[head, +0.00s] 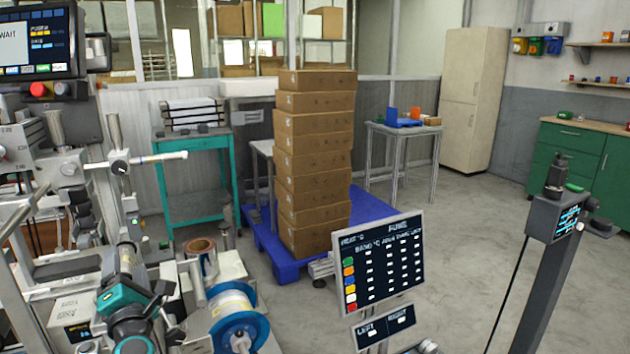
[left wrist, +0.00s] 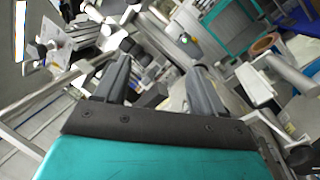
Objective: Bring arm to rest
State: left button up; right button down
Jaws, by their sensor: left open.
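My left gripper (head: 164,312) is at the lower left of the head view, beside the machine and left of a blue-flanged reel. In the left wrist view its two dark fingers (left wrist: 160,78) stand apart, with nothing held between them. The teal gripper body fills the bottom of that view. Machine parts lie beyond the fingers; I cannot tell the distance to them. My right arm and gripper are not in view.
A machine with a screen (head: 40,42) stands at left. The blue-flanged reel (head: 233,325) and a copper roll (head: 201,247) are close to the left gripper. A display board (head: 382,265) stands front centre. Stacked boxes (head: 315,160) stand on a blue pallet (head: 370,207).

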pick_arm(q)
jog(key=s+d+f+m+g+h, duration=0.1)
jog(key=s+d+f+m+h, duration=0.55)
jog(key=m, duration=0.45)
jog(key=s+d+f+m+h, duration=0.5)
jog(key=d+f+m, duration=0.3)
jog(key=m, duration=0.3)
jog(key=s+d+f+m+g+h, duration=0.1)
jog(key=s+d+f+m+g, duration=0.2)
jog(key=s+f+m, duration=0.2)
jog(key=s+d+f+m+g, duration=0.3)
jog(key=s+f+m, duration=0.2)
jog(key=s, duration=0.5)
jog(key=shift+m+h, duration=0.35)
jog(key=shift+m, duration=0.05)
jog(key=shift+d, duration=0.1)
